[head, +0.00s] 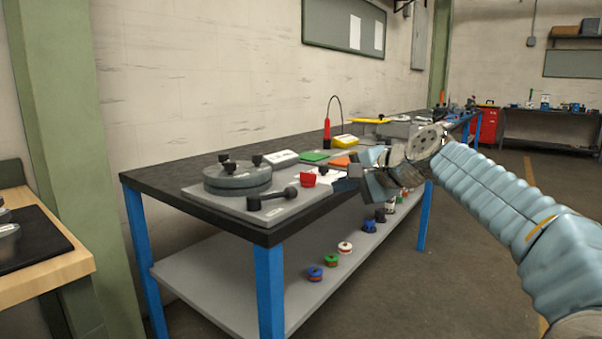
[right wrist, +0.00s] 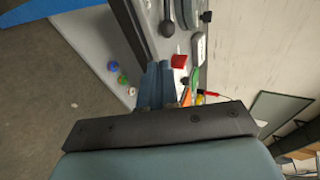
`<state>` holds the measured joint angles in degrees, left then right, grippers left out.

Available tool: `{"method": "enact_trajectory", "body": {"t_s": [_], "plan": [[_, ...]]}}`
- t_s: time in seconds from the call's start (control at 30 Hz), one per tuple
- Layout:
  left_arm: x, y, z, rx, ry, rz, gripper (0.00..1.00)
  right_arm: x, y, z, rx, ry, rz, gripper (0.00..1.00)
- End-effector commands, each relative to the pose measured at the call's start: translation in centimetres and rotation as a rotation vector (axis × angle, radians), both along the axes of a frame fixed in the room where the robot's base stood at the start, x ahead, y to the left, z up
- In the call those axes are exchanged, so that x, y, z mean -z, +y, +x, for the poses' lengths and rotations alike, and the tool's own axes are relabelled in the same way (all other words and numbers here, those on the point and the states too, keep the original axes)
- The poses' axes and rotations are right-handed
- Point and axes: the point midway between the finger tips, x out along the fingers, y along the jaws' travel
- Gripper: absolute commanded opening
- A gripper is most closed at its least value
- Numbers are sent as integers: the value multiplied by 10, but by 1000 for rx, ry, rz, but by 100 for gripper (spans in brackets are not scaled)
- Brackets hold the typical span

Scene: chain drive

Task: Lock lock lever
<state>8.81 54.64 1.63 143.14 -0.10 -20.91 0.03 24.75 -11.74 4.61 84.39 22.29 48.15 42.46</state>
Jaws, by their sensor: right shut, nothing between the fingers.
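A black lever (head: 273,198) with a round knob at one end lies along the front edge of a grey base plate (head: 225,206) on the workbench; I take it for the lock lever. It also shows at the top of the right wrist view (right wrist: 167,26). A grey round disc (head: 237,180) with black knobs sits behind it on the plate. A red block (head: 308,179) stands just right of the lever. My right gripper (head: 363,178) is shut and empty, right of the plate and apart from the lever. My left gripper is in neither view.
The dark bench top (head: 160,177) also carries a green piece (head: 314,156), an orange piece (head: 340,162) and a yellow device (head: 346,141). Several coloured spools stand on the lower shelf (head: 215,277). The floor right of the bench is clear.

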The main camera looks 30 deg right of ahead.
Motion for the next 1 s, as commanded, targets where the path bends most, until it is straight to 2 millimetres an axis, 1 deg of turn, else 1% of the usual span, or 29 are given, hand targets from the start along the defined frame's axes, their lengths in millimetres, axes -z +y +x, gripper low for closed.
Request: {"method": "enact_trajectory", "body": {"t_s": [0.03,0.3,0.47,0.57,0.67,1.0], "plan": [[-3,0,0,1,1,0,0,-2,-1,-1,3,11,18,0],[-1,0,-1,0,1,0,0,0,0,-2,5,19,31,0],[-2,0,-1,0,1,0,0,2,1,1,4,19,30,0],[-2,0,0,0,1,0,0,7,2,11,3,20,29,0],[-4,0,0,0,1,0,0,15,4,26,4,21,30,0],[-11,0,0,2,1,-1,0,47,15,89,3,19,31,0]]}}
